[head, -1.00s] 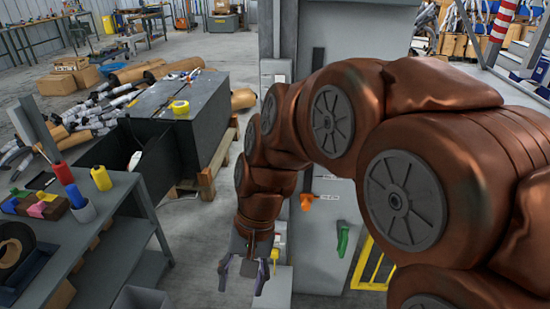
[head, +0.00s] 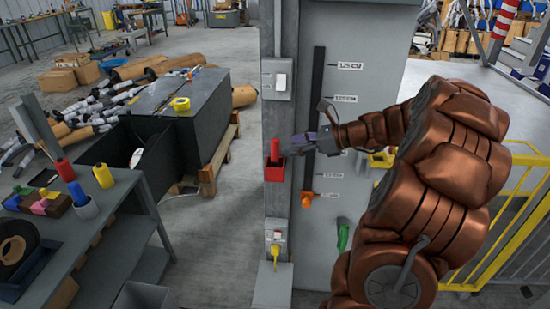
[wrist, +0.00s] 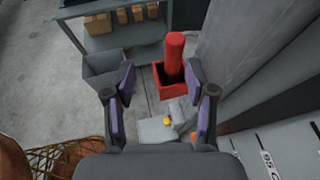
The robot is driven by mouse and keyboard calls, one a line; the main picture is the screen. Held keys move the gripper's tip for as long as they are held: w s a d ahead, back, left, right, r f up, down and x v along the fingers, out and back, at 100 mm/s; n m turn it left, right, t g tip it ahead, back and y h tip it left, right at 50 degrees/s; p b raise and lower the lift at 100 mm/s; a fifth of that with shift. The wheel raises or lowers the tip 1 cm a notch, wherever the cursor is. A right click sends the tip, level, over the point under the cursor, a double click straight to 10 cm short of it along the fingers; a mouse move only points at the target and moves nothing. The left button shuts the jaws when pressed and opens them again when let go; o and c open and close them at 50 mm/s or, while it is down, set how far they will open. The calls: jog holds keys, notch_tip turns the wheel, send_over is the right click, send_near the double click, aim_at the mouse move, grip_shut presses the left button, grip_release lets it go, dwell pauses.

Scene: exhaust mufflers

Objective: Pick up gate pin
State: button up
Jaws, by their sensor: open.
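A red cylindrical pin (head: 275,150), which I take to be the gate pin, stands upright in a small red holder (head: 275,173) on the grey column. In the wrist view the red pin (wrist: 174,54) rises out of the red holder (wrist: 165,94), ahead of and between my fingers, slightly right of centre. My gripper (head: 292,143) is open and empty, close to the pin from its right side in the head view. In the wrist view my gripper (wrist: 162,80) has its purple-padded fingers spread apart. Contact with the pin cannot be told.
The grey column (head: 283,30) carries a switch box (head: 279,80) above the holder and a socket with a yellow plug (head: 274,252) below. A grey panel with a height scale (head: 320,90) stands right. A workbench (head: 125,190) is left. Yellow railing (head: 505,240) is right.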

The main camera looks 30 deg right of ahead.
aim_at(278, 141)
jog(key=shift+w+f+m, duration=0.3)
jog(key=shift+w+f, duration=0.05)
jog(key=shift+w, duration=0.5)
jog(key=x, duration=0.1)
jog(key=p+x, duration=0.1)
jog(key=x, duration=0.1)
jog(key=p+x, duration=0.1)
jog(key=shift+w+d+r, duration=0.1)
jog(key=shift+w+r, duration=0.05)
jog(key=shift+w, duration=0.45)
jog(key=shift+w+f, duration=0.25)
jog(key=shift+w, duration=0.05)
jog(key=shift+c, duration=0.4)
grip_shut()
